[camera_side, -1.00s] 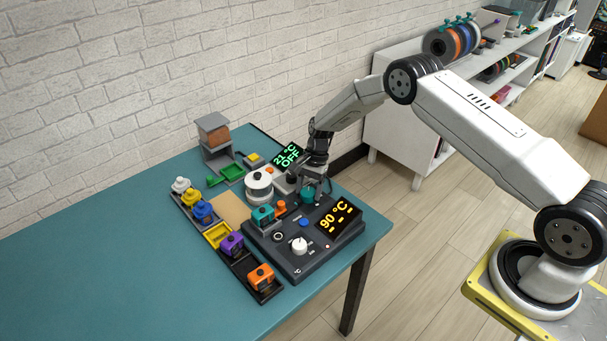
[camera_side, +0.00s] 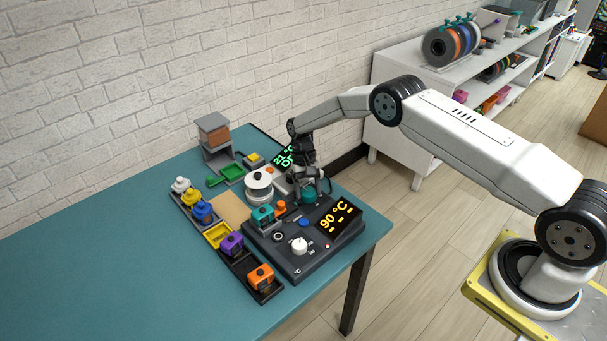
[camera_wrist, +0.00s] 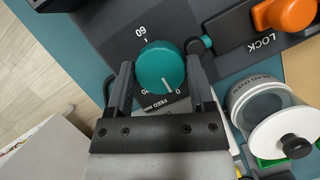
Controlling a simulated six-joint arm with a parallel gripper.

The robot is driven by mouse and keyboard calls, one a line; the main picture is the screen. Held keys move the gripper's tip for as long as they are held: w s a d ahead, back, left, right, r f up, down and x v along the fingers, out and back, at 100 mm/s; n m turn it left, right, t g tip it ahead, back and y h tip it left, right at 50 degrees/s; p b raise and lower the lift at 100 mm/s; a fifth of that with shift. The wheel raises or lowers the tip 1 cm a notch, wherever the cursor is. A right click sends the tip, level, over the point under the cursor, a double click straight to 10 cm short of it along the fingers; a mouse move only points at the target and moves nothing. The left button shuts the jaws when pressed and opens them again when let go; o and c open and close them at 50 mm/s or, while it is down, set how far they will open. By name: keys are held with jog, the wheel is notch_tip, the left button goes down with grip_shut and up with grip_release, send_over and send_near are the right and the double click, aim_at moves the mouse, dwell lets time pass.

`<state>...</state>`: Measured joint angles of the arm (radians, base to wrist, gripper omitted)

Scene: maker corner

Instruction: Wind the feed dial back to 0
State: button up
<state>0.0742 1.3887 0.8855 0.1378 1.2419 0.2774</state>
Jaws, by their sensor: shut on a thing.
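The feed dial (camera_wrist: 160,65) is a round teal knob with a white pointer line, on the dark panel of the machine (camera_side: 283,259). Its pointer is aimed at or very close to the printed 0, at the lower right of the dial in the wrist view. A 60 is printed above the dial, and the mark at its lower left is partly hidden. My gripper (camera_wrist: 160,72) is shut on the dial, one finger on each side. In the side view my gripper (camera_side: 309,188) is over the teal dial (camera_side: 309,196), which it partly hides.
An orange lock lever (camera_wrist: 288,14) and a white-lidded pot (camera_wrist: 285,128) are close to the dial. A display reads 90 °C (camera_side: 335,217). A white knob (camera_side: 299,246) and several coloured blocks in trays sit nearby. The table's left (camera_side: 90,270) is clear.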

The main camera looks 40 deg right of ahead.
jog(key=shift+n, duration=0.3)
jog(key=o, duration=1.2)
jog(key=shift+r, duration=0.15)
jog(key=shift+v, duration=3.8)
jog(key=shift+a+r, duration=0.1)
